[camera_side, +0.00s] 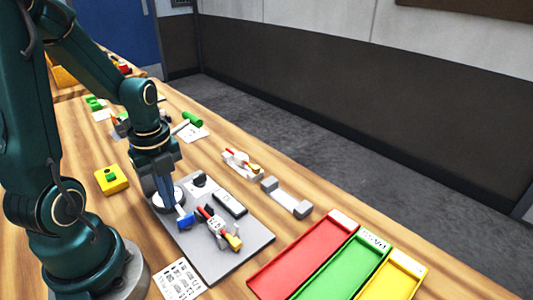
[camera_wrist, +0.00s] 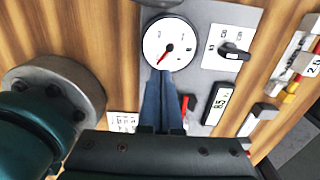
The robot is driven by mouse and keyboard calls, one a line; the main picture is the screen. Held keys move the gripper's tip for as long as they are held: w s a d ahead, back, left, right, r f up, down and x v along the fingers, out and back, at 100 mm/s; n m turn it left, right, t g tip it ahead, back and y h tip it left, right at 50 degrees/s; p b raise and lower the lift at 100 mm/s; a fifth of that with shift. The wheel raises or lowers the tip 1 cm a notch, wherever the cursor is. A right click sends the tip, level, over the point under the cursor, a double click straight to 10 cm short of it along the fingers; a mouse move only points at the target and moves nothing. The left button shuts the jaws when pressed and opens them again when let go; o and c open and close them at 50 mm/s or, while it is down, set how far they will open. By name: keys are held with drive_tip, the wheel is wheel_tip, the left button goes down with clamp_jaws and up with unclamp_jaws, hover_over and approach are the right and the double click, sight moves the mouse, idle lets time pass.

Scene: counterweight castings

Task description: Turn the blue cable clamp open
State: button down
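The blue cable clamp (camera_side: 185,221) shows in the side view as a small blue piece on the grey panel (camera_side: 222,263), in front of the round gauge. My gripper (camera_side: 171,207) points down at the panel, its blue fingertips just behind and left of the clamp. In the wrist view my gripper (camera_wrist: 159,73) has its fingers close together, with nothing visible between them. Their tips overlap the lower edge of the white gauge. The blue clamp cannot be picked out in the wrist view; the fingers may hide it. I see no clear contact with it.
The panel also carries the gauge (camera_wrist: 169,43), a black knob (camera_wrist: 234,52), a display (camera_wrist: 217,103) and a red handle (camera_side: 206,213) beside a yellow one (camera_side: 234,243). Red (camera_side: 300,257), green (camera_side: 331,269) and yellow (camera_side: 393,281) trays stand at the right. A yellow block (camera_side: 112,180) lies left.

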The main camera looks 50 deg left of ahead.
drive_tip(key=shift+s+d, duration=0.1)
drive_tip(key=shift+s, duration=0.15)
drive_tip(key=shift+a, duration=0.25)
drive_tip(key=shift+a+r, duration=0.1)
drive_tip(key=shift+r, duration=2.95)
drive_tip(key=shift+w, duration=0.1)
